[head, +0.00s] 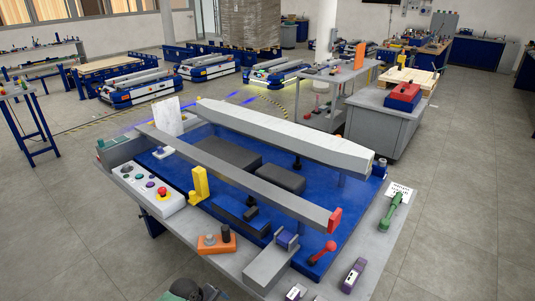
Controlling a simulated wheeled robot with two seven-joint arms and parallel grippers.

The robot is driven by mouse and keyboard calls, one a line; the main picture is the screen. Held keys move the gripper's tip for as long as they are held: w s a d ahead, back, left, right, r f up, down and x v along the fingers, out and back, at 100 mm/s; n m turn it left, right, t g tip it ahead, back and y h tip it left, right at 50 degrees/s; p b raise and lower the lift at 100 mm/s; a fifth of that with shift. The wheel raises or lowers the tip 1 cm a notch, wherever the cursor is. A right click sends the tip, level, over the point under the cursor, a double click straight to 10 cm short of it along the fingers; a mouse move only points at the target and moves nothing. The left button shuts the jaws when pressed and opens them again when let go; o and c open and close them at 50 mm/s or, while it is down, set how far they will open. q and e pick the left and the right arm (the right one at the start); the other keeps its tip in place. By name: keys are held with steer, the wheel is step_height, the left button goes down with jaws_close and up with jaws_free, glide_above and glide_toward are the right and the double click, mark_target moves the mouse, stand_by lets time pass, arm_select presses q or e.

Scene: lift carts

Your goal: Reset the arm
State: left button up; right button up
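Neither of my grippers can be made out in the head view. A dark rounded part cut off by the bottom edge may belong to one of my arms, but I cannot tell. In front of me stands a lift cart (215,190) with a blue bed and two long raised rails. The near rail (235,178) is grey with a red end. The far rail (285,137) is white and wider. The cart's grey front edge holds a control panel (155,195) with several buttons, including a red one.
On the cart's edge are a yellow block (200,184), an orange block (217,242), a red-handled tool (322,253), a green-handled tool (391,211) and a purple-grey box (353,275). A grey cabinet (385,125) stands behind. Open floor (470,220) lies to the right.

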arm_select(q)
steer(key=s+f+m+y, duration=0.1)
steer(key=s+f+m, duration=0.5)
steer(key=s+f, duration=0.6)
steer(key=s+f+m+g+y, duration=0.1)
steer(key=s+f+m, duration=0.4)
steer(key=s+f, duration=0.8)
steer(key=s+y, duration=0.1)
steer(key=s, duration=0.6)
steer(key=shift+s+d+m, duration=0.15)
steer(key=shift+d+m, duration=0.05)
steer(key=shift+m, duration=0.2)
